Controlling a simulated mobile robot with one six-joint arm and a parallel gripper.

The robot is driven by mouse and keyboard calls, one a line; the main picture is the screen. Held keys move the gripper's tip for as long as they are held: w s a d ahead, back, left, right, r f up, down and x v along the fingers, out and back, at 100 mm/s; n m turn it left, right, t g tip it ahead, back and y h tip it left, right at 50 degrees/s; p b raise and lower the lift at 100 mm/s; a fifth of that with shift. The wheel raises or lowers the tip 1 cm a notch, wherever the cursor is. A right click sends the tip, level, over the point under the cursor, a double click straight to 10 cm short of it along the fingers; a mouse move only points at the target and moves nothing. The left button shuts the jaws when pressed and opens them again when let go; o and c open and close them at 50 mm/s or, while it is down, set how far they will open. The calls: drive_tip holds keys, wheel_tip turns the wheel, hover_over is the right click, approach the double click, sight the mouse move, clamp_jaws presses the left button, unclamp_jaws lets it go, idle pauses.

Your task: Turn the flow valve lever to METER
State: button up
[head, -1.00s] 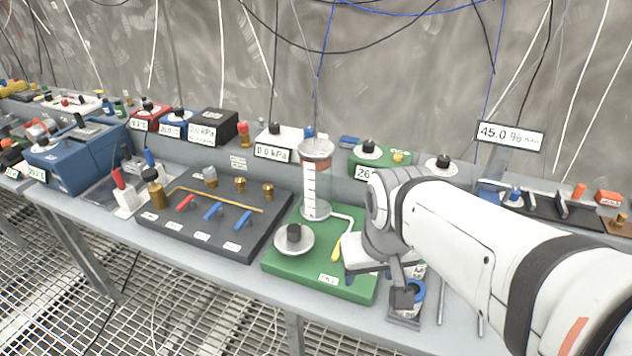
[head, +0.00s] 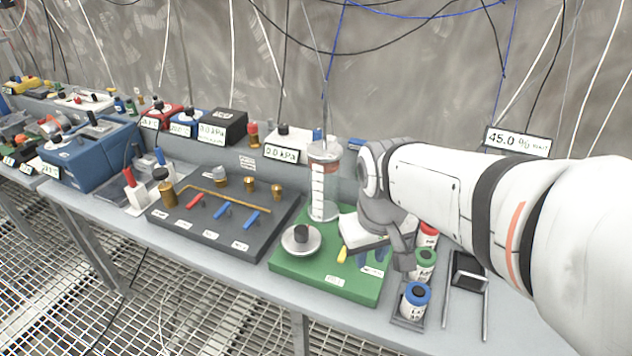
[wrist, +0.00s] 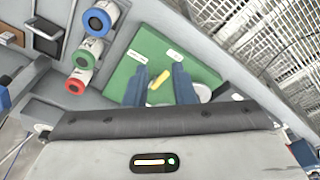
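The flow valve lever is a short yellow handle (head: 342,254) on the green board (head: 317,281), right of the clear column (head: 323,185). Much of it is behind my gripper in the head view. In the wrist view the yellow lever (wrist: 158,83) shows between the two blue fingers of my gripper (wrist: 159,70). The fingers are apart, one on each side of it, and I see gaps, so no grip. Two white labels (wrist: 174,56) lie on the board just beyond the fingertips; their text is too small to read.
Bottles with blue (head: 417,294), green (head: 425,260) and red caps stand close right of the board. A round metal dish with a black knob (head: 301,238) sits at the board's left. A dark panel with several coloured levers (head: 222,228) is further left.

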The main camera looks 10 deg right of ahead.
drive_tip(key=w+n, duration=0.1)
drive_tip(key=w, duration=0.2)
drive_tip(key=w+a+n+g+h+p, duration=0.1)
drive_tip(key=w+n, duration=0.1)
drive_tip(key=w, duration=0.1)
drive_tip(key=w+a+n+g, duration=0.1)
drive_tip(key=w, duration=0.2)
drive_tip(key=shift+w+a+f+n+p, duration=0.2)
drive_tip(key=shift+w+f+n+p, duration=0.1)
drive_tip(key=shift+n+p, duration=0.1)
clamp_jaws()
drive_tip(key=w+a+f+n+g+h+p, duration=0.2)
drive_tip(key=w+a+f+n, duration=0.2)
drive_tip(key=w, duration=0.5)
wheel_tip(320, 180, down, 2)
drive_tip(key=shift+a+f+n, duration=0.1)
drive_tip(key=shift+a+n, duration=0.15)
drive_tip(key=shift+n, duration=0.45)
